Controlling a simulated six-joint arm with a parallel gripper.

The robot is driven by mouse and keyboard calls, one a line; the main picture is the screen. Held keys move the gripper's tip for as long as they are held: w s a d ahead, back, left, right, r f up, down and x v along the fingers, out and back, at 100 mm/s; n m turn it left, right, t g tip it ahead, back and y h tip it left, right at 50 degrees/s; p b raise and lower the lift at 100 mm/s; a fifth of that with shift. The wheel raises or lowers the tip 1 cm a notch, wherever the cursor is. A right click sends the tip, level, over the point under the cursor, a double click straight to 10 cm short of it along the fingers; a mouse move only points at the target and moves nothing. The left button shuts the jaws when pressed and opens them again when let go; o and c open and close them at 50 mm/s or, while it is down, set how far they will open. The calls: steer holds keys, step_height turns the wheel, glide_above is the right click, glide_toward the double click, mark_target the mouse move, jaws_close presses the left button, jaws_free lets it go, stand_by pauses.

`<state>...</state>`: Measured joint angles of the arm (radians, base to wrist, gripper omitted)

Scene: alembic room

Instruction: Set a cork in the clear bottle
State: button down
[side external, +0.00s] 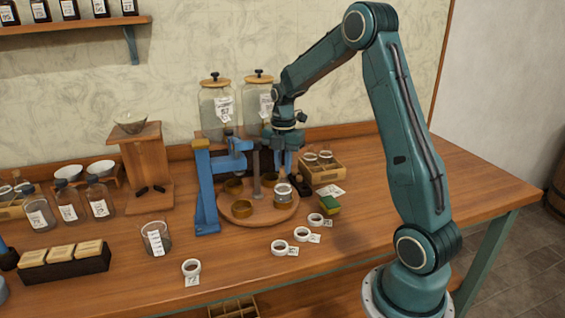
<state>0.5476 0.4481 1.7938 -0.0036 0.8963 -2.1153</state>
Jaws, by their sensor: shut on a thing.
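My gripper (283,165) points down over the right part of a round wooden turntable (250,217), beside a blue frame. It is shut on what looks like a small tan cork (282,175), mostly hidden by the fingers and very small here. A small clear bottle (284,193) with a pale band stands upright on the turntable right below the gripper. The cork appears at or just above the bottle's mouth; I cannot tell whether it touches or is inside.
The blue press frame (205,190) stands close left of my gripper. Brass cups (242,209) sit on the turntable. White rings (302,234) lie in front. Labelled bottles (70,207) stand at left.

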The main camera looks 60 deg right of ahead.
mark_target(283, 168)
steer(key=shift+f, duration=0.25)
stand_by(0.6)
steer(key=c, duration=0.9)
jaws_free()
steer(key=shift+o, duration=0.2)
steer(key=shift+r, duration=0.25)
steer(key=shift+r, duration=3.3)
